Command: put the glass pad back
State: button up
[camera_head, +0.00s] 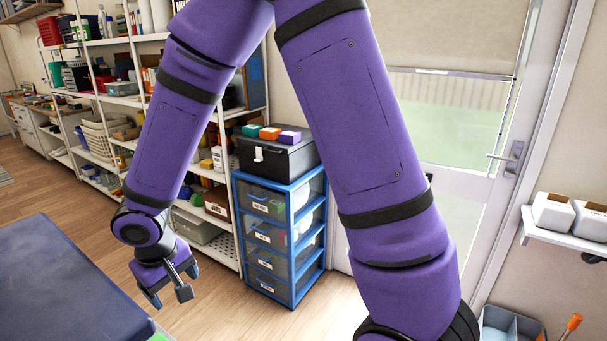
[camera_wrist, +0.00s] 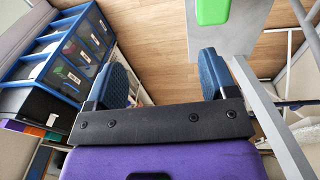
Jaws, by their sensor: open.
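My gripper (camera_head: 168,295) hangs at the lower left in the head view, beside the dark table, open and empty. Its two blue-padded fingers also show in the wrist view (camera_wrist: 163,78), with only floor between them. A bright green block-like thing (camera_wrist: 213,9) lies on a grey surface at the top of the wrist view, beyond the fingers and apart from them. A sliver of green (camera_head: 160,337) shows at the table edge in the head view. I cannot tell whether it is the glass pad. A blue drawer unit (camera_head: 234,232) has several labelled, see-through drawers; the labels are unreadable.
A dark box (camera_head: 290,160) stands on the drawer unit, with green (camera_head: 252,130), orange (camera_head: 270,133) and purple (camera_head: 290,138) blocks on top. The dark-topped table (camera_head: 60,290) is at lower left. Loaded white shelving stands behind. Wooden floor lies clear between table and drawers.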

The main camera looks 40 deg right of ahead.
jog(key=s+d+r+m+t+h, duration=0.1)
jog(key=s+d+r, duration=0.2)
jog(key=d+r, duration=0.4)
jog(key=s+d+r+m+t, duration=0.1)
jog(key=s+d+r, duration=0.3)
jog(key=r, duration=0.6)
jog(key=s+d+r+t+y, duration=0.1)
jog(key=s+d+r, duration=0.2)
jog(key=s, duration=0.3)
jog(key=s+d+r+t+y, duration=0.1)
jog(key=s+d+r, duration=0.3)
jog(key=s+r, duration=0.1)
jog(key=shift+s+m, duration=0.3)
jog(key=shift+s, duration=0.35)
jog(key=shift+r, duration=0.1)
